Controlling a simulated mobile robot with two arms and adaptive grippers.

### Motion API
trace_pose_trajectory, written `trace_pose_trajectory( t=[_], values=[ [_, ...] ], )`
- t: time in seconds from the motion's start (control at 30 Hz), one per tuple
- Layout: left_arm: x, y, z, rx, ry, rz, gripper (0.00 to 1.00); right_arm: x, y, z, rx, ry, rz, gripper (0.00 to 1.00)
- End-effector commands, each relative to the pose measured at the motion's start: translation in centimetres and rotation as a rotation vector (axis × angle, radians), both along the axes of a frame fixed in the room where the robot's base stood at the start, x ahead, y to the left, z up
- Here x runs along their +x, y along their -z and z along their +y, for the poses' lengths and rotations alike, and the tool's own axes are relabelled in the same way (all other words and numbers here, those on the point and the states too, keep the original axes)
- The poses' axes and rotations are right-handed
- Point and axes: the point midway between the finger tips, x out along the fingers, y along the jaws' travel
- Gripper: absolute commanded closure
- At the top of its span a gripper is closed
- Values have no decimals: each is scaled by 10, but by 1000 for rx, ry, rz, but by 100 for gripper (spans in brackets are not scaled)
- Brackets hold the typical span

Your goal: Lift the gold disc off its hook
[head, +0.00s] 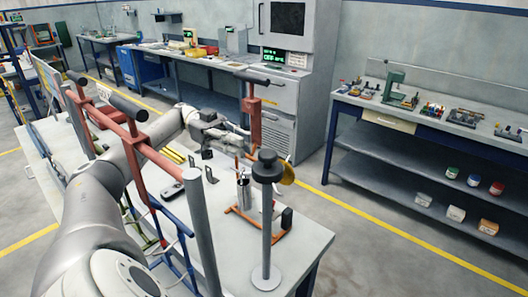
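The gold disc (288,173) shows edge-on as a yellow sliver just right of the black-topped grey post, which covers part of it. Its hook is hidden or too small to make out. My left arm reaches in from the left, and my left gripper (240,143) is above the table, left of the disc and apart from it as seen here. The fingers are small and partly lost against the rack behind, so their opening is unclear. My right gripper is not in view.
The grey post (267,225) stands on a round base at the front of the white table (230,277). A red rack frame (135,150) stands at left, with another red upright (254,115) behind the gripper. A silver cylinder (243,190) stands near the post. A shelved bench (440,120) is at right.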

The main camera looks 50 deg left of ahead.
Motion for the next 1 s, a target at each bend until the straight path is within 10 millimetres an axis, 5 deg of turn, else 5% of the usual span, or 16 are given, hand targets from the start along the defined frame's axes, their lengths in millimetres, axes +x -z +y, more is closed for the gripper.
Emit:
trace_pose_trajectory(
  t=[0.2, 0.6, 1.0],
  values=[
    [2, 2, -28, 2, 3, 4, 89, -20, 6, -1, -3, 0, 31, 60],
    [8, 1, -79, 1, 2, 2, 89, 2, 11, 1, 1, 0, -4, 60],
    [10, 0, -91, -1, 0, 1, 89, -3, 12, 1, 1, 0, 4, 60]
  ],
)
